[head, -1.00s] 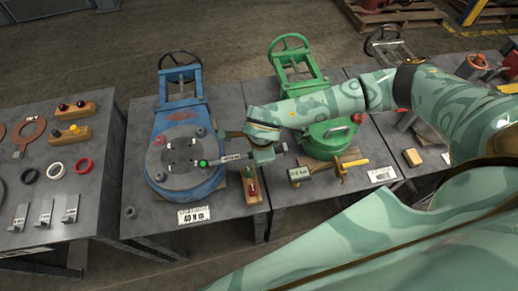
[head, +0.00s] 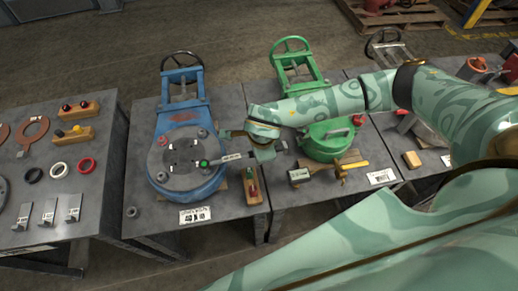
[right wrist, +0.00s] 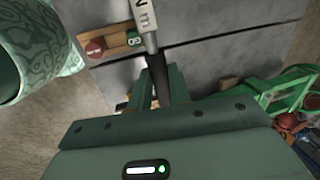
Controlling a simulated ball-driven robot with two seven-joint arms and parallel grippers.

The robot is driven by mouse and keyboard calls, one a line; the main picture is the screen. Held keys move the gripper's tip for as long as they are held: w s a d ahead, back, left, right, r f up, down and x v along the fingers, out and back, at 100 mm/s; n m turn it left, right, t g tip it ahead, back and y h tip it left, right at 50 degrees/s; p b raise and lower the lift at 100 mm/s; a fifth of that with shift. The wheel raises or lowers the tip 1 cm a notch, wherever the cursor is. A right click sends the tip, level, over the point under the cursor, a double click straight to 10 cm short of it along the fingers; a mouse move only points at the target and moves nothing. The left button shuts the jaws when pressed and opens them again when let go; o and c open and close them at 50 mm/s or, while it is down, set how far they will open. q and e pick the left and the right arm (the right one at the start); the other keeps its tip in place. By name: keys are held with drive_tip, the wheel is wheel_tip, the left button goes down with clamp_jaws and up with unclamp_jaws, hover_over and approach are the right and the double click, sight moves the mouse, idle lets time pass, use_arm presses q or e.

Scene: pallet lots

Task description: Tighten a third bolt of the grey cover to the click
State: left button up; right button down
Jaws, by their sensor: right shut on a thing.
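The round grey cover (head: 160,175) sits on the blue valve body (head: 172,120) in the head view, with bolts around its rim. My right gripper (head: 264,153) is shut on the dark handle of a torque wrench (head: 230,158), which reaches left over the cover. The wrench's head end shows a green spot (head: 203,163) above the cover's right part. I cannot tell whether its socket sits on a bolt. In the right wrist view the wrench shaft (right wrist: 146,15) runs up from between my fingers (right wrist: 160,85). My left gripper is not in view.
A wooden block with red and green pieces (head: 251,186) stands right of the cover. A green valve (head: 325,142) and another wooden holder (head: 345,160) are on the table to the right. The left table carries rings (head: 57,169) and brackets. A label card (head: 194,214) lies at the front edge.

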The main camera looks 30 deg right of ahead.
idle(0.4)
drive_tip(key=shift+p, duration=0.3)
idle(0.3)
drive_tip(key=shift+r+p, duration=0.25)
drive_tip(key=shift+p, duration=0.15)
idle(0.8)
drive_tip(key=shift+p, duration=0.45)
